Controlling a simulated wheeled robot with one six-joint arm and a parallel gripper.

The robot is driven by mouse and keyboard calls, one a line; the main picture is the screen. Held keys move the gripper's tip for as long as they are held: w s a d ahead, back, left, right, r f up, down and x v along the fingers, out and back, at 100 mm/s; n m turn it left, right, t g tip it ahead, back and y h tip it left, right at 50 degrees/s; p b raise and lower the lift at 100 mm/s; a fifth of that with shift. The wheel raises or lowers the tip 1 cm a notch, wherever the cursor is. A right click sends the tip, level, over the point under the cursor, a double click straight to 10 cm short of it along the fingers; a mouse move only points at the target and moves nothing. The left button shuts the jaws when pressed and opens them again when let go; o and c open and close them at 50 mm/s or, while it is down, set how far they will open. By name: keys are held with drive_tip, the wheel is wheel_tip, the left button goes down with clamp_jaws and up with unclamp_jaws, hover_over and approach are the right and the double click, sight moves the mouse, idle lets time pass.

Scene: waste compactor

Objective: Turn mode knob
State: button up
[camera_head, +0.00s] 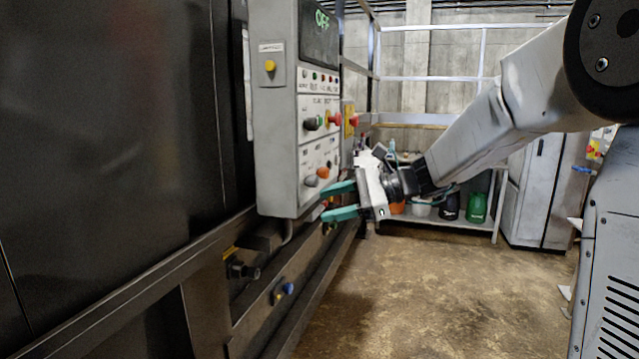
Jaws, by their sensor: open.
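A grey control box (273,160) is mounted on the dark machine at the left, with its button panel facing right. A dark knob (312,123) sticks out of the middle of the panel. A second grey knob (312,181) sits lower, beside an orange button (323,172). The labels are too small to tell which is the mode knob. My gripper (326,201) has teal fingers spread apart with nothing visible between them. It is beside the panel's lower right, near the lower knob; whether it touches the panel is unclear.
A display (320,30) on top of the box reads OFF. A red button (334,119) projects above my gripper. A machine rail (278,292) with knobs runs below. Shelving (440,222) with containers and a grey cabinet (538,190) stand behind. The floor between is open.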

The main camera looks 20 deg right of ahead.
sight(317, 182)
drive_tip(key=w+d+m+t, duration=0.55)
drive_tip(key=w+d, duration=0.25)
drive_tip(key=w, duration=0.2)
drive_tip(key=shift+m+y, duration=0.4)
drive_tip(key=shift+m, duration=0.05)
drive_tip(key=x, duration=0.8)
drive_tip(key=shift+w, duration=0.1)
drive_tip(key=c, duration=1)
